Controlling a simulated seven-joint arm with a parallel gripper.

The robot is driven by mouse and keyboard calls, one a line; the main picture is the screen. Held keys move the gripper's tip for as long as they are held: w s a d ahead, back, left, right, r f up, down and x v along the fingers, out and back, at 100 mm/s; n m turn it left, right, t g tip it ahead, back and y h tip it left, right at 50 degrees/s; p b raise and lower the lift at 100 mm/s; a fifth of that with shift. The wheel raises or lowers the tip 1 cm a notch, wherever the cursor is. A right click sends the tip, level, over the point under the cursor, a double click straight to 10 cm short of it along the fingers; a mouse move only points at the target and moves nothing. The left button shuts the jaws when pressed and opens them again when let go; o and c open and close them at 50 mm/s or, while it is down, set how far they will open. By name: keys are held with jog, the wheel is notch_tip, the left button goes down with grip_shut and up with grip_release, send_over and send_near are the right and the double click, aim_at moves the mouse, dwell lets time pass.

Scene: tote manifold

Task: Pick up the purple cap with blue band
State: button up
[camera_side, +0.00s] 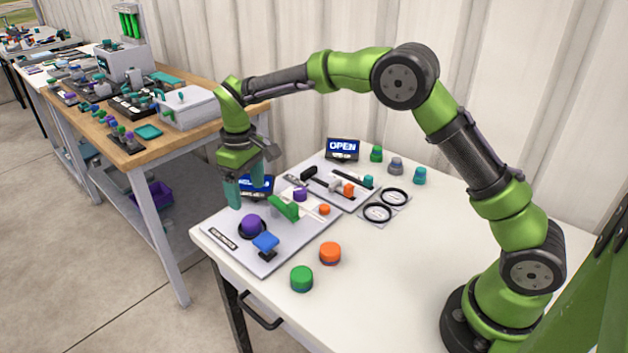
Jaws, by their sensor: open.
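A purple rounded piece (251,224) sits in a dark ring on the near-left part of the grey board (285,253). A smaller purple piece (300,194) stands farther back on the board, beside a green lever. I cannot make out a blue band on either, so I cannot tell which is the purple cap. My gripper (247,193) points down with its teal fingers apart and empty. It hangs above the left part of the board, and in the picture it is just above the rounded purple piece. Its exact height is hard to judge.
A blue paddle (265,243) stands close to the rounded purple piece, and the green lever (285,207) rises behind it. A green cap (301,278) and an orange cap (330,252) stand in front. The table's right side is clear.

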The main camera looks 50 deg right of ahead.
aim_at(253, 220)
notch_tip(253, 220, down, 3)
jog(key=shift+f, duration=0.2)
jog(key=shift+d+f, duration=0.15)
jog(key=shift+f, duration=1.2)
jog(key=shift+d+f, duration=0.1)
jog(key=shift+f, duration=1.2)
jog(key=shift+c, duration=0.4)
